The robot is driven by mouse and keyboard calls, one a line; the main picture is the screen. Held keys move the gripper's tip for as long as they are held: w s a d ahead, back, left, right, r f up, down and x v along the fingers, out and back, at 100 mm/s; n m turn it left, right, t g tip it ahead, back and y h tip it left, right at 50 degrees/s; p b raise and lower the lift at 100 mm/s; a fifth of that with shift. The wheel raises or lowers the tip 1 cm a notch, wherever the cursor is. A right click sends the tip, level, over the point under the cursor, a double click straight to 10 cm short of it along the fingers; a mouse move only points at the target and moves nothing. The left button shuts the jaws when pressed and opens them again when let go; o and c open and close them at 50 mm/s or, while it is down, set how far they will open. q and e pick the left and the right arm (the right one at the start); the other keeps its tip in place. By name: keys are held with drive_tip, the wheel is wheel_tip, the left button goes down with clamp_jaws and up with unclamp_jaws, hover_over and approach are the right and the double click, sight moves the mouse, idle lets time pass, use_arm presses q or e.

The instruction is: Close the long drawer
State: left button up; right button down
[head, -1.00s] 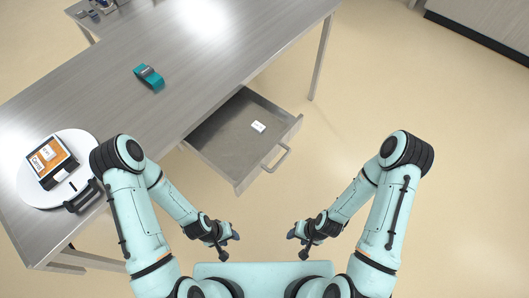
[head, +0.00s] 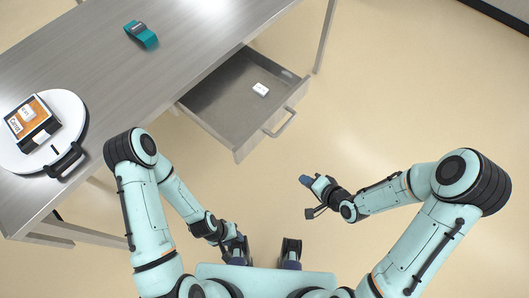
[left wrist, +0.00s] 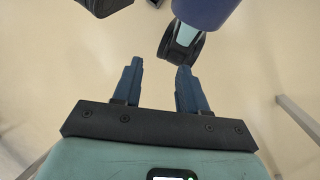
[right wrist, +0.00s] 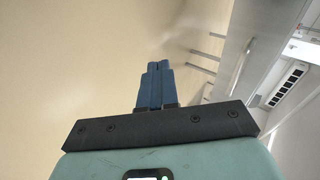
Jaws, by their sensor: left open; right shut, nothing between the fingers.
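The long drawer (head: 213,123) is pulled out from under the metal table and stands open. Its bar handle (head: 280,123) is on the front panel, facing my right side. A small white object (head: 261,89) lies inside on the drawer floor. My right gripper (head: 305,181) is right of and in front of the drawer handle, apart from it. In the right wrist view its fingers (right wrist: 156,80) are together with nothing between them. My left gripper (head: 240,258) is low, near my base, well away from the drawer. In the left wrist view its fingers (left wrist: 160,75) are spread and empty.
The metal table (head: 110,80) fills the upper left. On it are a teal tape dispenser (head: 141,35) and a round white scale (head: 70,105) bearing an orange-labelled box (head: 32,119). A table leg (head: 325,38) stands beyond the drawer. The floor (head: 400,90) right of the drawer is clear.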

sight(256, 140)
drive_tip(key=w+a+r+t+y+b, duration=0.2)
drive_tip(key=a+r+y+b, duration=0.25)
drive_tip(key=r, duration=0.35)
drive_tip(key=shift+g+y, duration=0.3)
drive_tip(key=shift+y, duration=0.05)
drive_tip(key=b+x, duration=0.4)
drive_tip(key=x, duration=0.8)
drive_tip(key=shift+w+r, duration=0.2)
use_arm(q)
wheel_tip(256, 140, down, 10)
drive_tip(key=w, duration=0.2)
drive_tip(key=shift+a+r+t, duration=0.2)
drive_tip(key=shift+t, duration=0.2)
use_arm(e)
drive_tip(key=shift+w+a, duration=0.4)
drive_tip(key=shift+a, duration=0.05)
